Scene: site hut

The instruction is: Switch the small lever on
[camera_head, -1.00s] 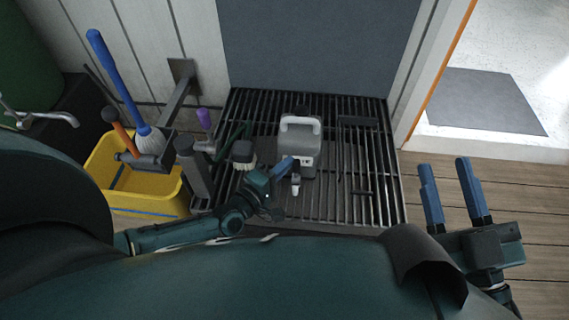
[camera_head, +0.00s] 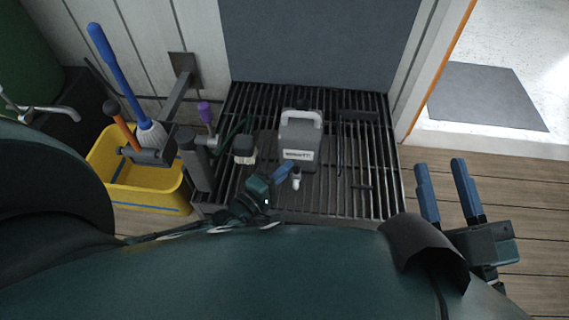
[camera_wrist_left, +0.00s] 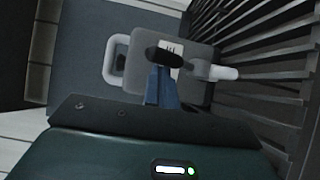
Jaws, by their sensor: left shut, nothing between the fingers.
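A grey container (camera_head: 300,138) with a white handle stands on the slatted rack. A small tap with a white spout (camera_head: 296,183) is at its front; the spout also shows in the left wrist view (camera_wrist_left: 222,73). A short dark piece (camera_wrist_left: 165,53), seemingly the small lever, lies across the container's label in the left wrist view. My left gripper (camera_head: 289,166) is shut and empty, its blue fingers close to the tap. In the left wrist view its fingertips (camera_wrist_left: 161,70) end at the dark piece; contact cannot be told. My right gripper (camera_head: 440,162) is open and empty, off to the right.
A brush (camera_head: 244,149) and a dark grey cylinder (camera_head: 196,165) stand left of the container. The rack's right side (camera_head: 372,170) is mostly clear. A wall panel (camera_head: 318,40) rises behind.

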